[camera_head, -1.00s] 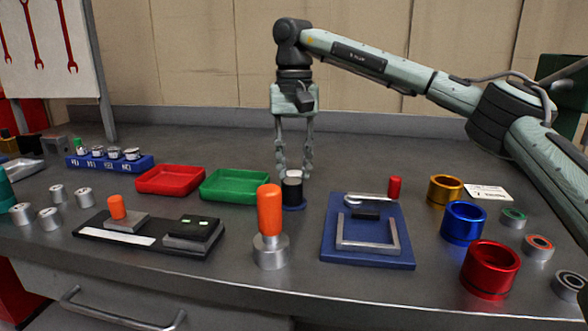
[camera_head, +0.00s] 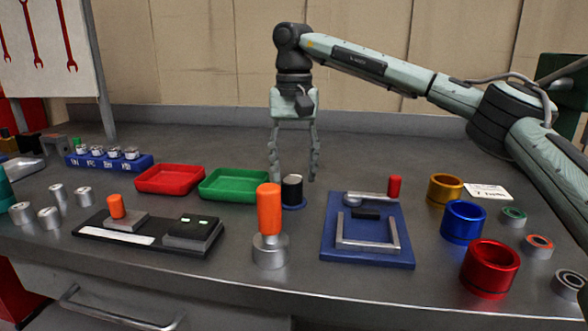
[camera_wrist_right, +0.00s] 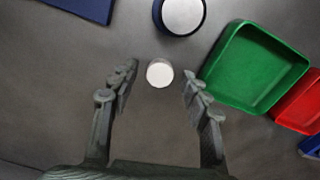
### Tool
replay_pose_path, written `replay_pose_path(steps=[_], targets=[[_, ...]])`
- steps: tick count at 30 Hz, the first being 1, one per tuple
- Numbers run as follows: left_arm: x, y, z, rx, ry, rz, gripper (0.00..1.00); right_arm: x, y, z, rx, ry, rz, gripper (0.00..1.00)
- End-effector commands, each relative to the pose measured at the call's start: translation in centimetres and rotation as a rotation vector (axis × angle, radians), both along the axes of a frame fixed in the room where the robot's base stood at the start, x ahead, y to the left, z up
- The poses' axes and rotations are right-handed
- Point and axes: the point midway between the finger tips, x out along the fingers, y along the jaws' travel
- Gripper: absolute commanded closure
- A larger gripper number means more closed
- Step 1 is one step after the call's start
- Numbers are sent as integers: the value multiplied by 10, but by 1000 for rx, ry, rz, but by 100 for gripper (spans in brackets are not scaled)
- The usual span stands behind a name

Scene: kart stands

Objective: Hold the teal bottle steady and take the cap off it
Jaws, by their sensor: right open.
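A teal rounded thing (camera_head: 4,188), perhaps the bottle, is cut off by the left edge of the head view; its top and any cap there are not clear. My right gripper (camera_head: 294,178) points down behind a black cylinder with a pale top (camera_head: 292,191). Its fingers are open and spread apart. In the right wrist view, my right gripper (camera_wrist_right: 158,86) has a small white round thing (camera_wrist_right: 160,73) between and just beyond its fingertips, touching neither finger. I cannot tell whether this is the cap. My left gripper is not in view.
A green tray (camera_head: 234,198) and red tray (camera_head: 170,192) lie left of the black cylinder. An orange-handled tool (camera_head: 270,250) stands in front. A blue plate (camera_head: 368,256) and several coloured rings lie to the right. The table behind the gripper is clear.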

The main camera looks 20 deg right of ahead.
Motion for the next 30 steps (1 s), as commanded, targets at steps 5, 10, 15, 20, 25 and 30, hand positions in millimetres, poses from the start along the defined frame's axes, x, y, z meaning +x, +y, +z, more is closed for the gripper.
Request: replay_pose_path(steps=[5, 10, 15, 20, 25, 30], targets=[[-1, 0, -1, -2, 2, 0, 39, 1, 1, 30, 2, -4, 1, 53], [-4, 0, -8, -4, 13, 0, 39, 1, 1, 69, 1, -4, 0, 53], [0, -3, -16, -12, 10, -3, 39, 1, 1, 101, -1, -2, 0, 53], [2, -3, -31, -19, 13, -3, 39, 0, 0, 116, 0, 0, 0, 53], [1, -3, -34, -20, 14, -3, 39, 0, 0, 119, 0, 0, 1, 53], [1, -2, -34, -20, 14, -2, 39, 0, 0, 119, 0, 0, 1, 53]])
